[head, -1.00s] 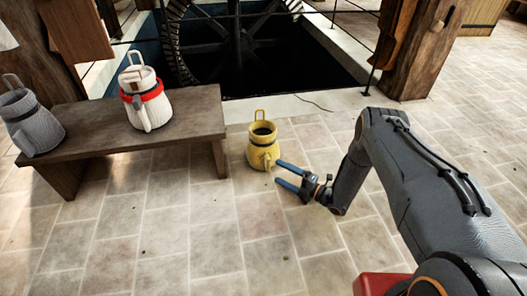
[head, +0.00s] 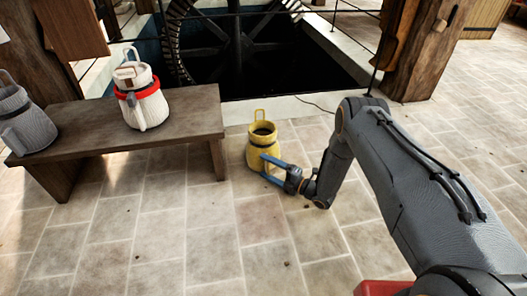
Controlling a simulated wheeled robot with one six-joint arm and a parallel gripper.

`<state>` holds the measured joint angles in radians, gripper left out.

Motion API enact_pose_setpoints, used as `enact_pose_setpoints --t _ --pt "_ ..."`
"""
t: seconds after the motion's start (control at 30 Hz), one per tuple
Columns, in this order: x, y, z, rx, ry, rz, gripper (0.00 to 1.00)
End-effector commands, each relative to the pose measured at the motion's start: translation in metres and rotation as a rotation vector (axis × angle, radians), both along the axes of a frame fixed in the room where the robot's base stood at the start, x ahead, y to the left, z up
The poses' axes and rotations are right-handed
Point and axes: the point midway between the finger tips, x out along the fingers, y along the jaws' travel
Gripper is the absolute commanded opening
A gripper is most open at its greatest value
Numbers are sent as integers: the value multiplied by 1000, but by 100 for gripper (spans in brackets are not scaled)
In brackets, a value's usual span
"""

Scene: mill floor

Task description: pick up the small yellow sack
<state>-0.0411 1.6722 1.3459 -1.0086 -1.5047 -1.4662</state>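The small yellow sack (head: 260,146) stands upright on the tiled floor, right of the bench. It looks like a jug, with a loop on top and a dark round opening. My gripper (head: 266,168) has blue fingers and reaches in from the right at the sack's lower front. The upper finger overlaps the sack's front; the lower finger is near its base. The fingers are spread apart. I cannot tell whether they touch the sack.
A wooden bench (head: 185,122) on the left carries a white sack with a red band (head: 146,103) and a grey sack (head: 27,125). Behind is a dark pit with a large wheel (head: 235,35) and a pale curb. A wooden post (head: 420,60) stands at right. The front floor is clear.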

Motion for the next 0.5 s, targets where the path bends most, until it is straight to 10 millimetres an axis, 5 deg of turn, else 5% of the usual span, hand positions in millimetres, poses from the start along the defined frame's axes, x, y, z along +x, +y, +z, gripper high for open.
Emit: enact_pose_setpoints --t 0.27,0.5 --pt "0 0 0 0 0 0 30" --pt "0 0 2 -1 -1 0 30"
